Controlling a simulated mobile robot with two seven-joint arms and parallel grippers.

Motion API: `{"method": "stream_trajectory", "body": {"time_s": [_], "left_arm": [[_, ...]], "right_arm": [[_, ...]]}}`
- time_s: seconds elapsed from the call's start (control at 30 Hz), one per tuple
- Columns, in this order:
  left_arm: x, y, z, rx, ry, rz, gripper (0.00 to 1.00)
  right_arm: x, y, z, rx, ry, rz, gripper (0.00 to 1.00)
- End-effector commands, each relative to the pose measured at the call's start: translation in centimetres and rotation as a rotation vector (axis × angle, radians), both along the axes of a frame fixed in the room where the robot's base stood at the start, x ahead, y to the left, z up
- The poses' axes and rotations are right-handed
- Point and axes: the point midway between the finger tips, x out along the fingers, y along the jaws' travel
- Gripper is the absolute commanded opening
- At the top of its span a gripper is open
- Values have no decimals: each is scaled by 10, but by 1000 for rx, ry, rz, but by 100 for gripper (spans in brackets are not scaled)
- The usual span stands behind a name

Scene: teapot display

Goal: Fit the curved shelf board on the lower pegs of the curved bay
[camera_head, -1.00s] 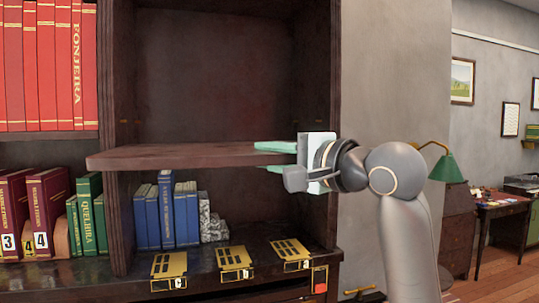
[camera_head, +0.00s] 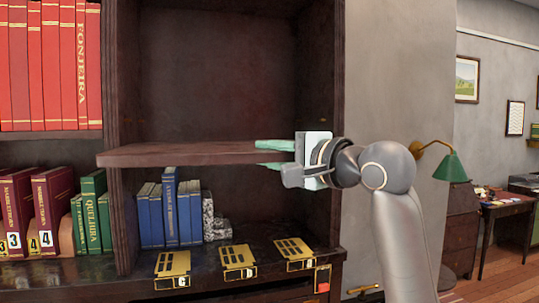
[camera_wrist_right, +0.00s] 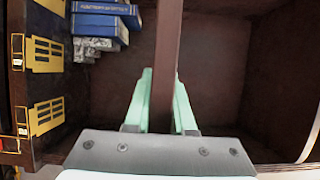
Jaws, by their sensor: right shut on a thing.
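The shelf board (camera_head: 190,154) is a dark brown plank held level in front of the open bay (camera_head: 220,70) in the head view. Its left end reaches across the bay's left upright. My right gripper (camera_head: 275,155) is shut on the board's right end, with one green finger above it and one below. In the right wrist view the board (camera_wrist_right: 166,60) runs edge-on between the green fingers (camera_wrist_right: 160,95). Small peg-like marks show faintly on the bay's side walls; I cannot tell if the board touches any. My left gripper is not in view.
Blue books (camera_head: 170,212) and a grey stone-like bookend (camera_head: 215,218) stand in the bay below the board. Brass plates (camera_head: 238,262) lie on the ledge in front. Red books (camera_head: 50,65) fill the shelf at left. A green lamp (camera_head: 450,167) is at right.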

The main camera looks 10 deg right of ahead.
Motion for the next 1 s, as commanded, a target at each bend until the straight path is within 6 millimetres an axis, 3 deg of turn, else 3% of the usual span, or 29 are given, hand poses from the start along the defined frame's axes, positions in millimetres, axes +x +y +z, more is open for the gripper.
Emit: {"method": "stream_trajectory", "body": {"time_s": [1.0], "left_arm": [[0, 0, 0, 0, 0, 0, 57]], "right_arm": [[21, 0, 5, 4, -14, 0, 0]]}}
